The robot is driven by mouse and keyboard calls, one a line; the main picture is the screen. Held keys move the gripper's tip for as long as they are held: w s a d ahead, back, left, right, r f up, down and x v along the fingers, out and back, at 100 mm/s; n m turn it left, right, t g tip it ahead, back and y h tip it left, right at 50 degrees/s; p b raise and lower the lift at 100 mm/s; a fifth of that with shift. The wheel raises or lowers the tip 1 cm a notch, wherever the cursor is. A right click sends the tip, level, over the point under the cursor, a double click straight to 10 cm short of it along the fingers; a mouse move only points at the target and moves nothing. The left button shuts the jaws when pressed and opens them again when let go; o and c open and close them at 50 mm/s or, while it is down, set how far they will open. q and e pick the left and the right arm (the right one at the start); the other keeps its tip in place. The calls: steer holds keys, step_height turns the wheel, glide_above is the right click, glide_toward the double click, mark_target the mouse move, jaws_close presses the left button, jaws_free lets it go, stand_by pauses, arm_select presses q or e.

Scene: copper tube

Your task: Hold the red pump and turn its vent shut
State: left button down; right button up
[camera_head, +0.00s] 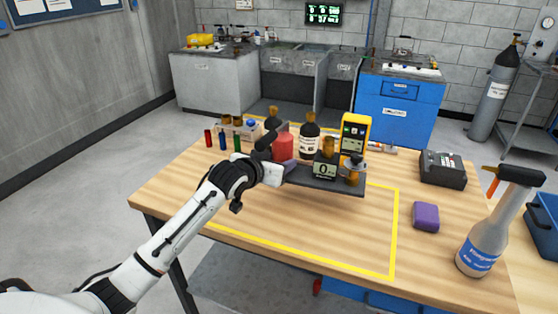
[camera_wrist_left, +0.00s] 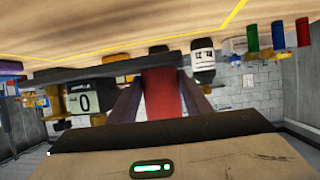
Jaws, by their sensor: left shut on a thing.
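The red pump (camera_head: 283,146) stands upright at the left end of a dark platform (camera_head: 335,185) on the wooden table. My left gripper (camera_head: 284,164) reaches it from the front left and is shut on it. In the left wrist view, which is upside down, the red body (camera_wrist_left: 164,88) lies between the two fingers. The vent on the pump cannot be made out, and my gripper hides part of the pump's lower side. My right gripper is not in view.
Beside the pump are a dark bottle (camera_head: 309,143), a small display reading 0 (camera_head: 324,169), a brass fitting (camera_head: 352,170) and a yellow meter (camera_head: 355,125). A purple block (camera_head: 426,216) and spray bottle (camera_head: 484,245) stand at right.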

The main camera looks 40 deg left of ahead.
arm_select(q)
steer(key=b, duration=0.3)
glide_above(279, 193)
steer(key=shift+w+f, duration=0.15)
steer(key=shift+f, duration=1.35)
steer(key=shift+w+f, duration=0.15)
steer(key=shift+f, duration=1.5)
stand_by(0.3)
steer(key=shift+s+f, duration=0.25)
steer(key=shift+f, duration=0.4)
steer(key=c, duration=0.9)
jaws_free()
steer(key=shift+r, duration=0.1)
steer(key=shift+c, duration=0.2)
steer(key=shift+o, duration=0.3)
steer(key=shift+r, duration=0.1)
steer(key=v, duration=1.2)
steer(key=shift+s, duration=0.1)
